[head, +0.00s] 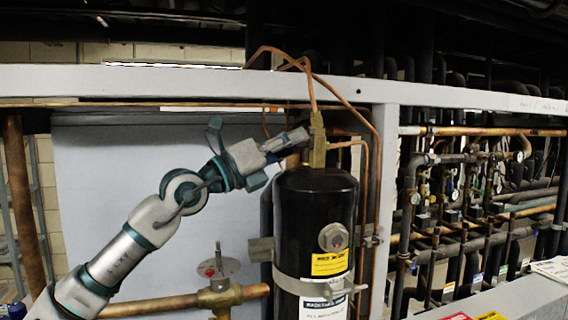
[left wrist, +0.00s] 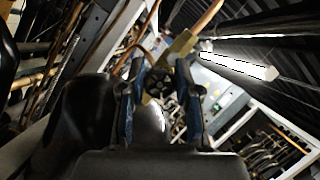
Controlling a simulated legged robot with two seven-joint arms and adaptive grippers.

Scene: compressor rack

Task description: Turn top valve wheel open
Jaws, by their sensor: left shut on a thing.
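The top valve is a brass body (head: 317,145) standing on top of a black cylinder (head: 315,215). Its small dark round wheel (left wrist: 160,84) shows in the left wrist view between my two blue-edged fingers, in front of the brass body (left wrist: 181,46). My left gripper (head: 300,138) reaches in from the left just above the cylinder top, its tip at the left side of the brass body. It is shut on the wheel, with a finger on each side, as the left wrist view (left wrist: 158,82) also shows. In the head view the gripper hides the wheel. My right gripper is not in view.
Thin copper tubes (head: 311,85) rise from the valve and bend down on its right. A grey frame beam (head: 190,82) runs behind and above my arm. A lower valve with a round handle (head: 218,267) stands left of the cylinder. Dense pipework (head: 470,190) fills the right side.

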